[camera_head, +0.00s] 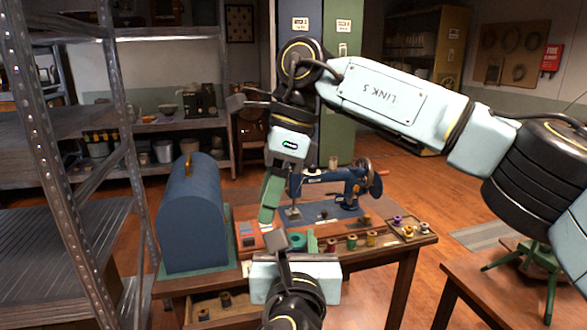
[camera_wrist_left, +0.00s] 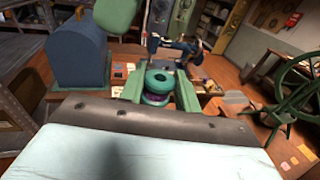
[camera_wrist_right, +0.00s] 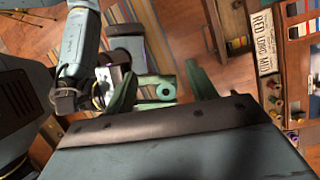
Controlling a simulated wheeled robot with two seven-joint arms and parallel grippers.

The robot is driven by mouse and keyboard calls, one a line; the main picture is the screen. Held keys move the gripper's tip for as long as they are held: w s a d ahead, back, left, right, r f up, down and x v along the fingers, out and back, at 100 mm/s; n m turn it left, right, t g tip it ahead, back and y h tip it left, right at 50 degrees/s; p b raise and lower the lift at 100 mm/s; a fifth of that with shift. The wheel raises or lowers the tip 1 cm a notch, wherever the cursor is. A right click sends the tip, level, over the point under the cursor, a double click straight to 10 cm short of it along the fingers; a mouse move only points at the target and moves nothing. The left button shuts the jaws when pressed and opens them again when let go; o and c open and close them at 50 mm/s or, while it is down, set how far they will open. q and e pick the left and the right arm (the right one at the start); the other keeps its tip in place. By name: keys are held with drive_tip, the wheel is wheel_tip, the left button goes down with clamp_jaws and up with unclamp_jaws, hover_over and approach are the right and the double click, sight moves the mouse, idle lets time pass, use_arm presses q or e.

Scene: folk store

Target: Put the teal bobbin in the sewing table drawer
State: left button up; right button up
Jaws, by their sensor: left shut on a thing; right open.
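The teal bobbin (camera_head: 298,240) is held between the green fingers of my left gripper (camera_head: 297,245), above the front of the sewing table (camera_head: 372,258). The bobbin (camera_wrist_left: 157,82) shows between the fingers in the left wrist view, with a purple part just under it. My right gripper (camera_head: 267,205) points down from above, just left of the bobbin in the head view. In the right wrist view its fingers are spread, with the bobbin (camera_wrist_right: 166,91) in the gap between them, apparently untouched. A drawer (camera_head: 232,312) at the table's front left stands open with small dark spools inside.
A blue domed case (camera_head: 193,215) stands on the table's left. A blue sewing machine (camera_head: 335,182) stands behind my grippers. Several coloured spools (camera_head: 372,237) lie in trays along the right front. A metal shelf (camera_head: 75,190) is close on the left.

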sight(294, 239)
drive_tip(key=d+r+t+h, duration=0.2)
drive_tip(key=d+r+h, duration=0.2)
wheel_tip(294, 239, down, 12)
drive_tip(key=shift+s+a+r+n, duration=0.15)
drive_tip(key=shift+s+n, duration=0.15)
drive_tip(key=shift+n, duration=0.1)
drive_tip(key=c, duration=0.9)
use_arm(q)
drive_tip(key=o, duration=1)
use_arm(e)
drive_tip(key=shift+c, duration=0.2)
use_arm(q)
drive_tip(key=shift+o, duration=0.2)
drive_tip(key=shift+s, duration=0.1)
